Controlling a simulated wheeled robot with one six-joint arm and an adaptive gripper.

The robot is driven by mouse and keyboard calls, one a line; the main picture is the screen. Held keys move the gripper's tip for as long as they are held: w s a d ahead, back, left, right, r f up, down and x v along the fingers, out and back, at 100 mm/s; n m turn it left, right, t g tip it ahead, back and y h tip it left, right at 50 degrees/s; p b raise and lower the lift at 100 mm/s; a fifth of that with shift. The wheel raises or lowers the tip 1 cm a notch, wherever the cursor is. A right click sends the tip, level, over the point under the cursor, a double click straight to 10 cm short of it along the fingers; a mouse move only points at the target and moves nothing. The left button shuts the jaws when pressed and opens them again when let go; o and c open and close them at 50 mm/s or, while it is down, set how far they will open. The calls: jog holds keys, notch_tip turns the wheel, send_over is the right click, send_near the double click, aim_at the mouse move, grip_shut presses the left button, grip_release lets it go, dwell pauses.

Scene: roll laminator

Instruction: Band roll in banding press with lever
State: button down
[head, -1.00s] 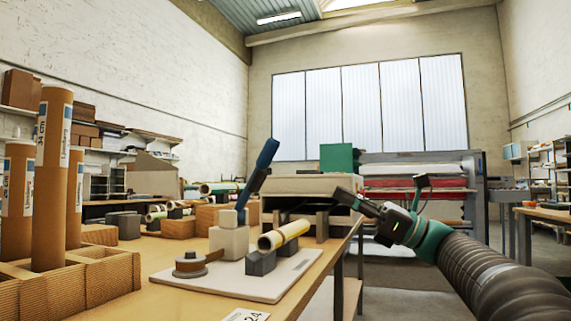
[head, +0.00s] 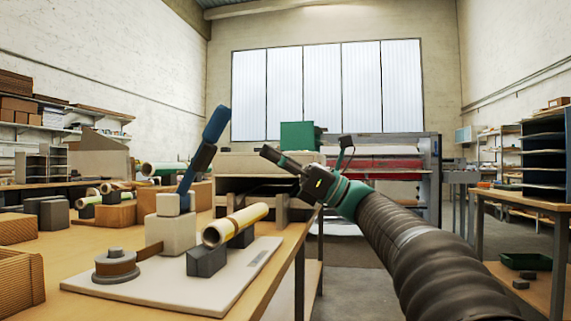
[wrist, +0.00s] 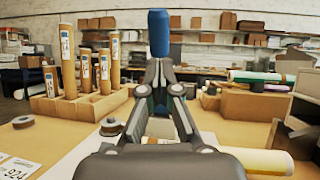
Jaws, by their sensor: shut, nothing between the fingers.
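The banding press has a pale base plate (head: 200,287) on the table, a white block (head: 171,234) and a raised, tilted lever with a blue handle (head: 216,124). A cream roll (head: 236,224) lies on dark grey cradle blocks (head: 206,261), with a brown band around it. A brown tape reel (head: 116,266) sits at the plate's left. My gripper (head: 265,151) is shut and empty, to the right of the lever and above the roll, apart from both in the head view. In the wrist view my gripper (wrist: 160,62) lines up with the blue handle (wrist: 159,33); the fingers partly hide the press.
A cardboard holder (wrist: 80,105) with several upright tubes stands left in the wrist view. More rolls on cradles (head: 110,189) lie farther back on the table. The wooden table's right edge (head: 295,245) runs below my arm. A side table (head: 530,205) stands at the far right.

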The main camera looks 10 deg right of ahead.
aim_at(202, 154)
jog(key=x, duration=0.8)
jog(key=shift+a, duration=0.1)
